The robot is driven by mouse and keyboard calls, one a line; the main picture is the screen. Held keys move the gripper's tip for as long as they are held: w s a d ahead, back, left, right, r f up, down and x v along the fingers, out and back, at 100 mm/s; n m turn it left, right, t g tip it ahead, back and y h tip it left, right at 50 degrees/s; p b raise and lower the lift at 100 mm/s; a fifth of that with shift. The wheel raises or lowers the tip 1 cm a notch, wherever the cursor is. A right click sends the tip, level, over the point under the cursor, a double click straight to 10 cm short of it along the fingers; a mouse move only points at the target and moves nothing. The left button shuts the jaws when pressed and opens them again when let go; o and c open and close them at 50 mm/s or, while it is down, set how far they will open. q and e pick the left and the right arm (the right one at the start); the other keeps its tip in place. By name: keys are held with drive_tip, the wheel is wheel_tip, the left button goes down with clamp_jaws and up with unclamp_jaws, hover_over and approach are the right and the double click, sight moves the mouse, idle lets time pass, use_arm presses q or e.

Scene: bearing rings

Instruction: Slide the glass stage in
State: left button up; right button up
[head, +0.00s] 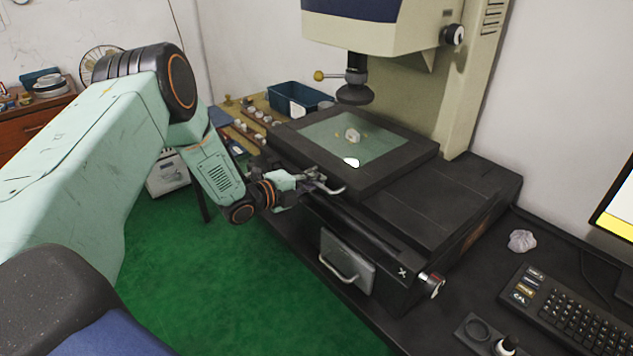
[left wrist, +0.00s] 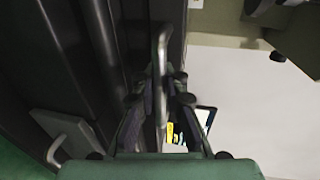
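The glass stage is a pale green pane (head: 382,148) in a dark square frame (head: 405,167), under the lens of a measuring machine. A small ring-like part, a bright white spot and small tan bits show on the glass. A curved metal handle (head: 333,190) is at the stage's front left edge; it also shows as an upright bar in the left wrist view (left wrist: 162,50). My left gripper (head: 312,178) is at this handle. Its fingers (left wrist: 161,92) lean in on both sides of the bar and appear closed on it. My right gripper is not in view.
The lens (head: 355,92) hangs just above the stage. A lower door with a handle (head: 346,262) and a knob (head: 431,286) are on the machine's front. A blue bin (head: 290,100) stands behind left. Crumpled wrap (head: 522,240) and a keyboard (head: 570,310) lie to the right.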

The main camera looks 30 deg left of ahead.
use_arm(q)
drive_tip(key=o, duration=0.5)
drive_tip(key=shift+a, duration=0.3)
drive_tip(key=shift+d, duration=0.15)
drive_tip(key=v, duration=1.2)
